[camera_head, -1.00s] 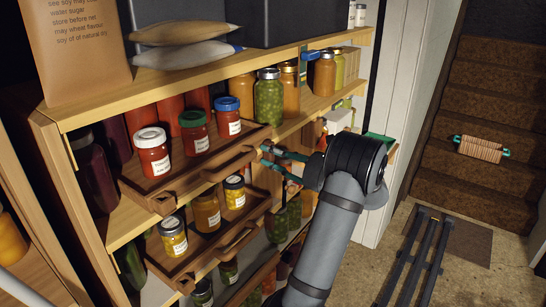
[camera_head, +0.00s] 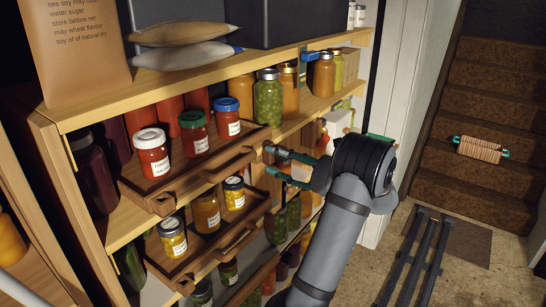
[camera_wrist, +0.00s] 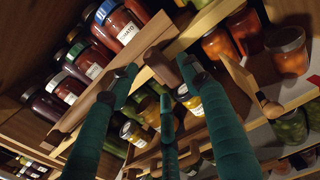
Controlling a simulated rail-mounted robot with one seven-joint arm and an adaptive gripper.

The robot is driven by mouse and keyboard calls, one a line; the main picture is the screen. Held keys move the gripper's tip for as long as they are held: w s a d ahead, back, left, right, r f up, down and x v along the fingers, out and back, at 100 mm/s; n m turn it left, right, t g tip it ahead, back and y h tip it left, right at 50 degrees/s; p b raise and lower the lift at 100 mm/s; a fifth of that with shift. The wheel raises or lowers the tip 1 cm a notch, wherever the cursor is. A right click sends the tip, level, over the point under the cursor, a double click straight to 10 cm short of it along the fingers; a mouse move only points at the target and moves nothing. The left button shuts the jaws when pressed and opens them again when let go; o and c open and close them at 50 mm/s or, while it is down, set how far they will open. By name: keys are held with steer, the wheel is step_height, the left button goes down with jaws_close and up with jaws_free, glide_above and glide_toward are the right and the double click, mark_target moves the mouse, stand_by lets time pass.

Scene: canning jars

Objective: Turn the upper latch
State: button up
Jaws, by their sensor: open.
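My gripper (camera_head: 269,161) has green fingers held apart and empty, at the right end of the upper wooden tray (camera_head: 160,200). In the wrist view the fingers of my gripper (camera_wrist: 158,76) reach up toward the shelf. A brown wooden piece, seemingly the upper latch (camera_wrist: 162,68), shows between the fingertips by the upper tray's end. I cannot tell whether it touches them. In the head view I cannot clearly make the latch out. The upper tray holds jars with white (camera_head: 150,139), green (camera_head: 192,120) and blue (camera_head: 227,104) lids.
A lower wooden tray (camera_head: 192,275) with yellow jars sits below. Another wooden peg (camera_wrist: 269,106) shows at right in the wrist view. The floor right of my arm holds a dark mat (camera_head: 470,242).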

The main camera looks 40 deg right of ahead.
steer(key=v, duration=0.9)
steer(key=shift+s, duration=0.4)
steer(key=shift+d+r, duration=0.1)
steer(key=x, duration=1.2)
steer(key=shift+w, duration=0.1)
